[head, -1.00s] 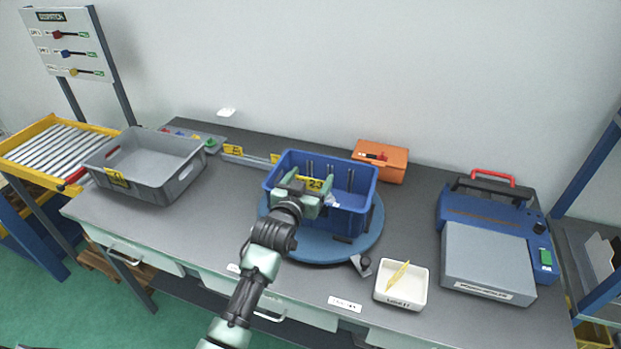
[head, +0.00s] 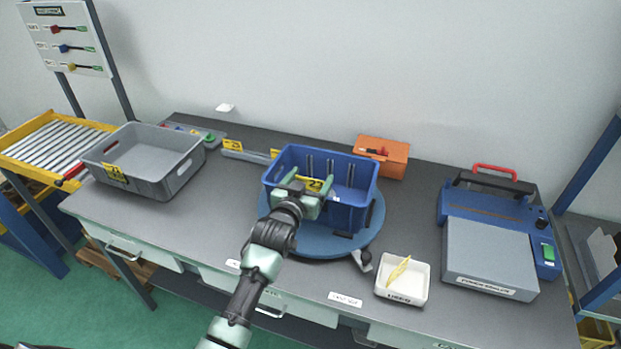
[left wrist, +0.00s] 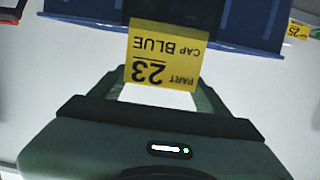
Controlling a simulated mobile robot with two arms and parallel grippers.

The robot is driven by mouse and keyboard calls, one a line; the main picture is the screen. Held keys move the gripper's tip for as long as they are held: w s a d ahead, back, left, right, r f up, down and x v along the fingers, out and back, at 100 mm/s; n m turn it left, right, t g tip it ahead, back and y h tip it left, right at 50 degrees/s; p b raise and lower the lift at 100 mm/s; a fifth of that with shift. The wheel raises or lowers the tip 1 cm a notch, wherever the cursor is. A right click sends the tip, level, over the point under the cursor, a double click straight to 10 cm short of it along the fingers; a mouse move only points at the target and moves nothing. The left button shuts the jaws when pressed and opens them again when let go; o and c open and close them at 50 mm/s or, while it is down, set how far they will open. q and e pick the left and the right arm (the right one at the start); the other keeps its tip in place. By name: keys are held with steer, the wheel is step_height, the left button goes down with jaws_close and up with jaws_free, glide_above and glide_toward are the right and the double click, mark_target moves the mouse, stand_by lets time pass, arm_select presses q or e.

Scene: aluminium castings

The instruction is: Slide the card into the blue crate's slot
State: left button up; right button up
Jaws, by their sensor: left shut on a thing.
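My left gripper (head: 307,203) is shut on a yellow card (head: 316,184) at the near left side of the blue crate (head: 352,213). In the left wrist view, the card (left wrist: 163,55) sits between the fingertips (left wrist: 161,88) and reads "23 PART CAP BLUE", upside down. Its far edge overlaps a dark holder (left wrist: 172,12) on the blue crate wall (left wrist: 85,12). I cannot tell whether the card's edge is inside the slot or only in front of it. The crate stands on a round blue turntable (head: 312,246). My right gripper is not in view.
A grey tote (head: 180,182) with a yellow card stands at left. An orange box (head: 393,160) is behind the crate. A white tray (head: 384,297) holding a yellow piece and a blue-grey machine (head: 490,262) are at right. Bare grey tabletop lies between tote and turntable.

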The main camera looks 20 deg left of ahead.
mark_target(310, 189)
arm_select(q)
steer(key=shift+f+b, duration=1.1)
steer(key=shift+f, duration=0.6)
steer(key=o, duration=1.4)
steer(key=shift+c, duration=0.2)
steer(key=s+r+b, duration=0.1)
steer(key=s, duration=0.6)
steer(key=shift+s+a+b, duration=0.15)
steer(key=shift+s+b, duration=0.2)
steer(key=shift+r, duration=0.15)
